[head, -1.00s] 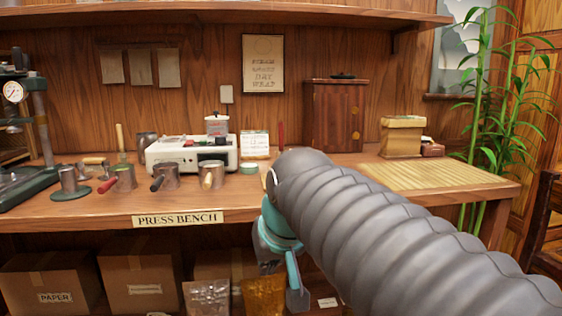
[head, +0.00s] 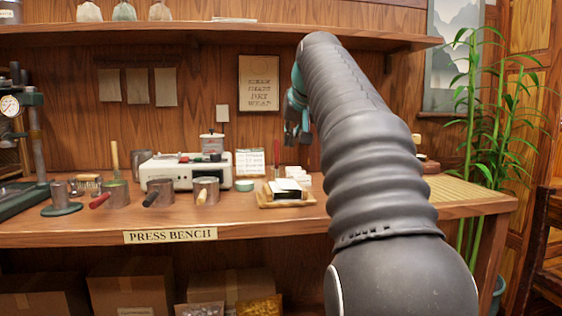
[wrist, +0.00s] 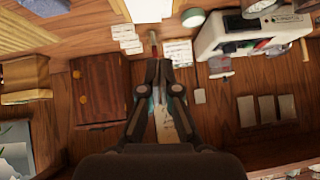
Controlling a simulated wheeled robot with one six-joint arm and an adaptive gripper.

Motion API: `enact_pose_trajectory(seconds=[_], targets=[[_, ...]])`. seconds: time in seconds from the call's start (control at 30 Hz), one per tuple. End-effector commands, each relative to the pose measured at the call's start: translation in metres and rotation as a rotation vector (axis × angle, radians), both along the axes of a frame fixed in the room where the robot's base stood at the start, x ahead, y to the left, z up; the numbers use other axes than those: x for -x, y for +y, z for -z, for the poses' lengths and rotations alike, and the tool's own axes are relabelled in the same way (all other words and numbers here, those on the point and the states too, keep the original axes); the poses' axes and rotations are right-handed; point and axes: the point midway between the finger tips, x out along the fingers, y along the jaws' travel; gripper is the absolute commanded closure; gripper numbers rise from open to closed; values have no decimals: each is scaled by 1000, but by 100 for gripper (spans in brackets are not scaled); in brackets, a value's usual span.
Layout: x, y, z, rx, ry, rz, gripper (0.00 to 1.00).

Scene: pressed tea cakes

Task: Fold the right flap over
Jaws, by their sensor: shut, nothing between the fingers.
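No flap can be made out clearly in either view. A small wooden tray (head: 268,203) on the bench holds a dark item with a white sheet (head: 287,184) at it; I cannot tell how the sheet is folded. In the wrist view a pale sheet (wrist: 148,9) shows at the top edge, partly cut off. My gripper (head: 297,138) is raised high in front of the back wall, above and well apart from the tray. In the wrist view my gripper (wrist: 159,64) is shut, with nothing between its fingertips.
White cards (head: 300,175) stand behind the tray, with a red-handled tool (head: 277,152) near them. A green tin (head: 244,185), a white machine (head: 180,172) and metal cups (head: 206,189) stand left. A wooden cabinet (wrist: 102,85) and a bamboo mat (head: 468,191) are on the other side.

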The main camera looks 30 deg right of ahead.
Motion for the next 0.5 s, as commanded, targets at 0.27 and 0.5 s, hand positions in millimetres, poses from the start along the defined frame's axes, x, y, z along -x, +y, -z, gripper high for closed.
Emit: enact_pose_trajectory(seconds=[0.27,0.5], targets=[[-32,-5,35,-2,5,-1,100],[-63,-10,65,-1,3,-1,100]])
